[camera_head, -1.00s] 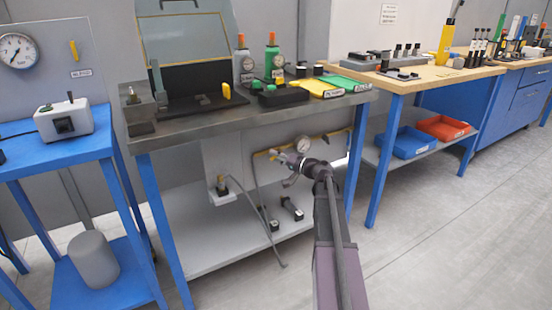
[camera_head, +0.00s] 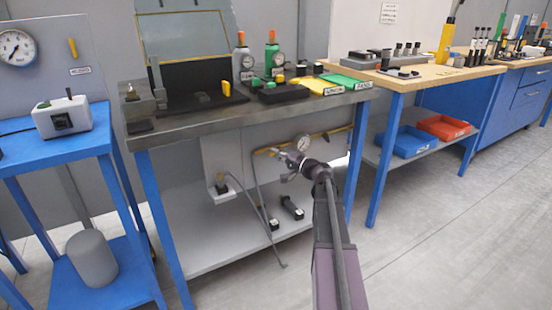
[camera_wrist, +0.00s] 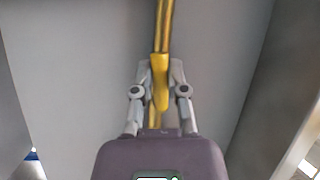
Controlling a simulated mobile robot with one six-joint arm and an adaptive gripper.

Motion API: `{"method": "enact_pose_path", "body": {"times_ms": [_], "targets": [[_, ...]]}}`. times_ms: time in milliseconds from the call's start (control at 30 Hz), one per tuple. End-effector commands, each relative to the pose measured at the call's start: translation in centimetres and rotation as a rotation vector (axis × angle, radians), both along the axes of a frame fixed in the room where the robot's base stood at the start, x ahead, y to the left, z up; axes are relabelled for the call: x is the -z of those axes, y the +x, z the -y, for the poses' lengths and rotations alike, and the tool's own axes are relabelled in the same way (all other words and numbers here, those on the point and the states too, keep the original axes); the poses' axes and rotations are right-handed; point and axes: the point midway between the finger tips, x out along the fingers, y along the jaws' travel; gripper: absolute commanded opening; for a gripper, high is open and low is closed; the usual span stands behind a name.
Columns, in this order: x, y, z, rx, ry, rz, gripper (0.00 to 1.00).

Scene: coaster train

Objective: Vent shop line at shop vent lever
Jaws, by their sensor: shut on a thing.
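The yellow shop vent lever (camera_wrist: 160,85) shows in the wrist view, in line with a yellow pipe (camera_wrist: 164,25). My gripper (camera_wrist: 160,88) has its fingers on both sides of the lever and is shut on it. In the head view my gripper (camera_head: 278,153) reaches under the dark-topped bench, at the yellow pipe (camera_head: 335,133) beside a round gauge (camera_head: 303,142). The lever is too small and covered there to make out its angle. The gauge reading is too small to tell.
The dark bench top (camera_head: 190,122) is above my gripper. Its grey lower shelf (camera_head: 200,245) holds small black parts (camera_head: 291,208). A hose (camera_head: 258,205) hangs left of my gripper. A blue cart (camera_head: 60,150) stands left. The floor at right is clear.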

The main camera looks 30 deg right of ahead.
Motion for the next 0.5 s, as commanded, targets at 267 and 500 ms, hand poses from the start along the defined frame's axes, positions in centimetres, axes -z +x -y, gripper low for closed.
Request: {"method": "enact_pose_path", "body": {"times_ms": [267, 500], "targets": [[-0.14, 0.11, -0.14, -0.004, 0.029, -0.001, 0.0], [-0.12, 0.09, -0.11, -0.002, 0.028, -0.001, 0.53]]}}
